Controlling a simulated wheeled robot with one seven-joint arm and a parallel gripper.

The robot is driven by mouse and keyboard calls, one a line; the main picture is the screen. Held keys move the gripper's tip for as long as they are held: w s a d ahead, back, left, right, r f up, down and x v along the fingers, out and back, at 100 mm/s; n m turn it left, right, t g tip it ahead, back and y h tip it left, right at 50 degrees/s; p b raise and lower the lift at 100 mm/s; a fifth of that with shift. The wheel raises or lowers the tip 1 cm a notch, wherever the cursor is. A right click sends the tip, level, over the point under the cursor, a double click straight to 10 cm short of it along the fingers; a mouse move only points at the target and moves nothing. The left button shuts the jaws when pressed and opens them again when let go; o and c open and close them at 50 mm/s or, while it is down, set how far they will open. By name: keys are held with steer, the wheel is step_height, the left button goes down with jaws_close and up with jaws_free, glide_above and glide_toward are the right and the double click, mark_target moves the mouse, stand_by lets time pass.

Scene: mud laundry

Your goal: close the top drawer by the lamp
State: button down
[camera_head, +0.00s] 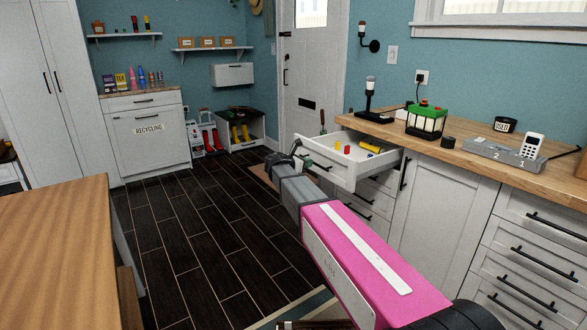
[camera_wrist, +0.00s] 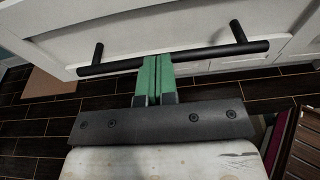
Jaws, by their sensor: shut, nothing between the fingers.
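The white top drawer (camera_head: 325,167) is pulled out from under the wooden counter in the head view, with a few small yellow and red items inside. Its black bar handle (camera_wrist: 200,55) crosses the wrist view. A black table lamp (camera_head: 370,100) with a pale top stands on the counter above the drawer. My gripper (camera_wrist: 157,58) has its green fingers pressed together, with the tips at the handle bar; whether they touch it is unclear. In the head view my gripper (camera_head: 292,151) is at the drawer's front, its fingertips partly hidden.
Closed drawers (camera_head: 357,210) lie below the open one. A wooden table (camera_head: 55,240) is at the left. Dark floor (camera_head: 200,220) between is clear.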

mark_target(360, 155)
steer(key=r+x, duration=0.2)
steer(key=x, duration=0.9)
steer(key=r+x, duration=0.2)
steer(key=x, duration=0.9)
steer(key=d+r+x, duration=0.1)
steer(key=r+x, duration=0.1)
steer(key=x, duration=0.8)
steer(key=shift+w+d+r, duration=0.25)
steer(key=shift+w+d, duration=0.1)
steer(key=shift+w, duration=0.25)
steer(key=shift+d, duration=0.1)
